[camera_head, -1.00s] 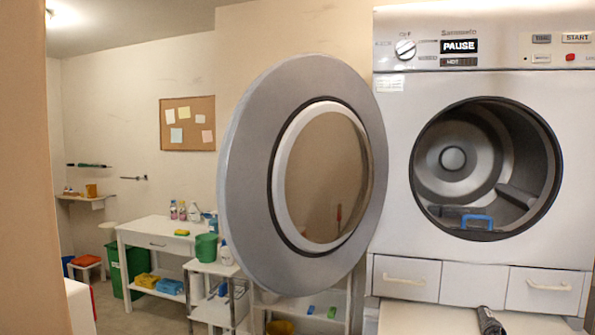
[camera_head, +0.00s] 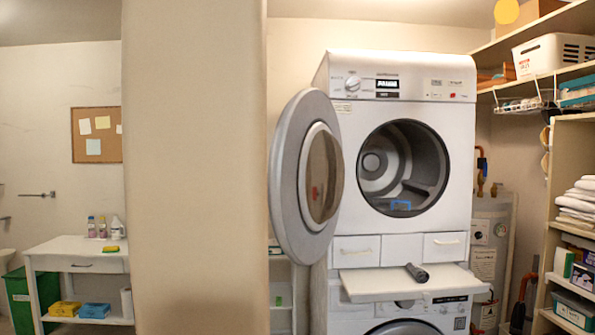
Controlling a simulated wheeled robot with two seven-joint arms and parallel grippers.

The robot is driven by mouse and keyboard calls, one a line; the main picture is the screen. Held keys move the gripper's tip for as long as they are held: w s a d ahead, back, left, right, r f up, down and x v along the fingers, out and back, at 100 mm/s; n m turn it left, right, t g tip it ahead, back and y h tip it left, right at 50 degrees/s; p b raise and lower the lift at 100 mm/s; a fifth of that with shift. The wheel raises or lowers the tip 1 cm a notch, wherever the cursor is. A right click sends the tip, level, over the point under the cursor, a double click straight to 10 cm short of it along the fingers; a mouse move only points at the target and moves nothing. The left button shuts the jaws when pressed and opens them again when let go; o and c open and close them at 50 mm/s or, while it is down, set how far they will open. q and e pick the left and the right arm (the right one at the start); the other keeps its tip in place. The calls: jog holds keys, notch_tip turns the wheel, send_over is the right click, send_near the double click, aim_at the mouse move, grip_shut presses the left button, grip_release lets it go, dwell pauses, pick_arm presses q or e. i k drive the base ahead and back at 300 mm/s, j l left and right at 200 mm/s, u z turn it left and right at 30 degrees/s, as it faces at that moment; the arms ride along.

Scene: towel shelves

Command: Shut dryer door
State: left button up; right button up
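The white dryer (camera_head: 333,218) stands right of centre, stacked on a front-loading machine. Its round grey door (camera_head: 286,180) is swung wide open to the left, showing its see-through window. The drum opening (camera_head: 403,168) is uncovered. A small blue thing (camera_head: 401,205) lies at the bottom front of the drum. Neither of my grippers shows in this view.
A wide beige wall edge (camera_head: 193,170) stands in front, left of the dryer. A pull-out board (camera_head: 380,288) below the dryer carries a dark cylindrical thing (camera_head: 417,272). Shelves with towels (camera_head: 577,200) are at right, a white table (camera_head: 75,250) at left.

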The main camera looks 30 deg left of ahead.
aim_at(305, 247)
jog(key=j, duration=0.45)
jog(key=k+j+z, duration=0.15)
jog(key=j, duration=0.7)
jog(key=k+j+z, duration=0.15)
jog(key=j, duration=0.3)
jog(key=k+j, duration=0.1)
jog(key=j, duration=0.35)
jog(key=i+j, duration=0.1)
jog(key=j, duration=0.55)
jog(key=i+j+z, duration=0.15)
jog(key=j, duration=0.45)
jog(key=j+z, duration=0.2)
jog(key=z, duration=0.25)
jog(key=j+z, duration=0.25)
jog(key=z, duration=0.2)
